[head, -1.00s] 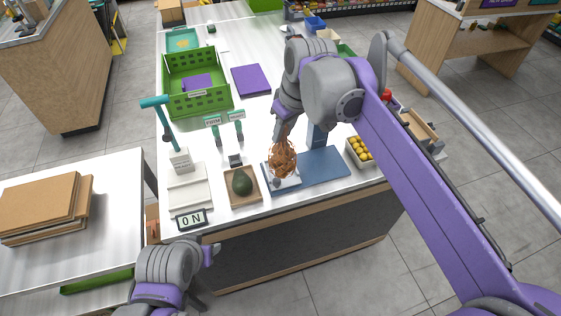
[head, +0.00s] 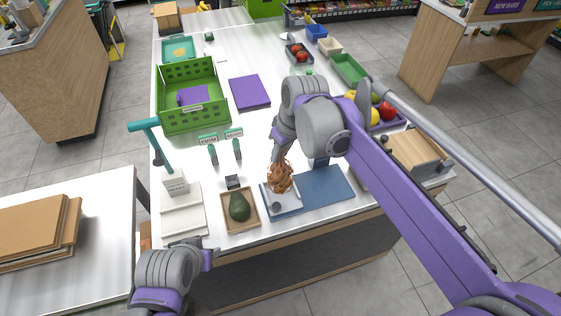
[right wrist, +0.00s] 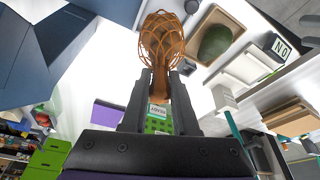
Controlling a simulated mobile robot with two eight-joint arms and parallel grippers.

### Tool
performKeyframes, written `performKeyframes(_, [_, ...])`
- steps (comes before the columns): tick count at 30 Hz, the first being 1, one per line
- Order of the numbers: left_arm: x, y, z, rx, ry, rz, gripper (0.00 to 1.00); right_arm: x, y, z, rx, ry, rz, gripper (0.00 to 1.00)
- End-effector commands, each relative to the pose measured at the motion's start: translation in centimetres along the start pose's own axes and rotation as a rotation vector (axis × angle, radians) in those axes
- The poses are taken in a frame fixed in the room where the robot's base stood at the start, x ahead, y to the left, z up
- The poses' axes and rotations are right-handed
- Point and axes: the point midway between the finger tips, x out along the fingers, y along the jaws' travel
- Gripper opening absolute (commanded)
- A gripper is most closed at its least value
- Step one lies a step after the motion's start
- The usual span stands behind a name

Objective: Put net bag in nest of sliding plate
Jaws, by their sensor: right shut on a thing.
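My right gripper (head: 276,157) is shut on the gathered neck of an orange-brown net bag (head: 280,178). In the right wrist view the bag (right wrist: 160,38) spreads out beyond the fingertips (right wrist: 158,78). In the head view the bag appears over the pale sliding plate (head: 288,205), at the left end of a blue base (head: 325,189). The bag hides the nest, and I cannot tell whether it touches the plate. My left gripper (head: 208,259) is near the counter's front edge, away from the bag; its finger opening is not clear.
A wooden tray (head: 257,221) with an avocado (head: 240,206) stands just left of the plate. Further left is a white device with a teal handle (head: 150,125). A green crate (head: 190,120) stands behind. A wooden box (head: 415,152) and fruit stand to the right.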

Motion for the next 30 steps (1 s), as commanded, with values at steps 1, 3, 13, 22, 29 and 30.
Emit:
performKeyframes(1, [0.0, 0.0, 0.0, 0.0, 0.0, 0.0, 0.5, 0.6, 0.0, 0.2, 0.0, 0.001, 0.0, 0.0])
performKeyframes(3, [0.1, 0.0, 0.1, 0.0, -0.001, 0.0, 0.5, 1.7, 0.0, 0.5, 0.0, 0.001, 0.0, 0.0])
performKeyframes(13, [0.1, 0.0, 0.1, 0.0, -0.001, 0.0, 0.5, 3.2, 0.0, 1.0, 0.0, 0.001, 0.0, 0.0])
performKeyframes(22, [0.3, 0.0, 0.3, 0.0, -0.003, 0.0, 0.5, 3.5, 0.0, 1.1, 0.0, 0.0, 0.0, 0.42])
performKeyframes(29, [0.3, 0.0, 0.3, 0.0, -0.003, 0.0, 0.5, 3.5, 0.0, 1.1, 0.0, 0.0, 0.0, 0.57])
performKeyframes(30, [0.3, 0.0, 0.3, 0.0, -0.003, 0.0, 0.5, 3.5, 0.0, 1.1, 0.0, 0.0, 0.0, 0.57])
